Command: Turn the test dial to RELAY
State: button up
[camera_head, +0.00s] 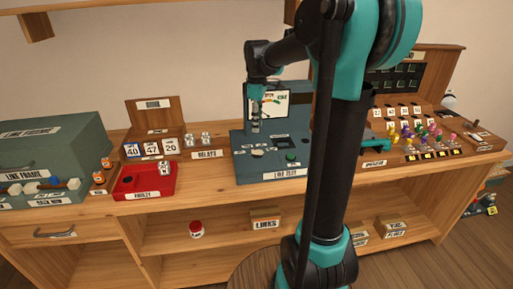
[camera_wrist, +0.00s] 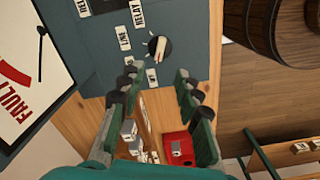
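The test dial (camera_wrist: 158,48) is a dark round knob with a pale pointer bar on the teal LINE TEST unit (camera_head: 240,160). In the wrist view, a RELAY label (camera_wrist: 138,13), a LINE label (camera_wrist: 123,38) and a third, partly hidden label (camera_wrist: 152,77) surround it. The pointer lies nearer the third label's side than RELAY; its exact setting is hard to tell. My gripper (camera_wrist: 156,76) has its two fingers apart, with nothing between them. The dial appears just beyond the fingertips, not gripped. In the head view my gripper (camera_head: 255,128) hangs over the unit's left part.
A meter (camera_wrist: 22,75) marked FAULT stands beside the dial. A red FAULTY tray (camera_head: 145,185), number cards (camera_head: 152,149) and a green cabinet (camera_head: 50,150) stand left on the wooden bench. A switchboard with coloured plugs (camera_head: 425,132) stands right, partly behind my arm.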

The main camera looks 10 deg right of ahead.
aim_at(257, 150)
notch_tip(257, 150, down, 11)
jog(key=shift+f, duration=0.1)
dwell(0.3)
grip_shut()
